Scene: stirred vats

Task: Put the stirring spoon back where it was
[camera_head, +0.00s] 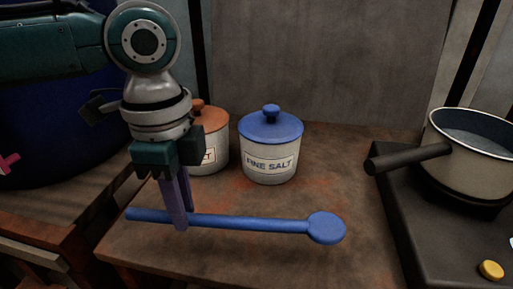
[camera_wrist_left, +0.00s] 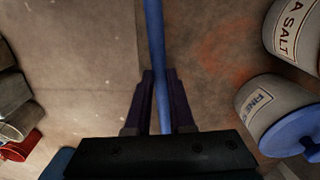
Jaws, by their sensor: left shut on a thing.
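The blue stirring spoon (camera_head: 260,223) has a long straight handle and a round flat head at its right end. It lies roughly level across the front of the wooden table in the head view. My left gripper (camera_head: 181,218) points down and is shut on its handle, nearer the left end. In the left wrist view the handle (camera_wrist_left: 154,40) runs between the fingers of my left gripper (camera_wrist_left: 155,90). I cannot tell whether the spoon touches the table or hangs just above it. My right gripper is not in view.
A fine salt jar (camera_head: 270,150) with a blue lid stands behind the spoon. An orange-lidded jar (camera_head: 213,140) is partly hidden by my left arm. A handled pot (camera_head: 470,150) stands on a dark stove (camera_head: 425,225) at right. A big dark blue vat (camera_head: 60,130) is at left.

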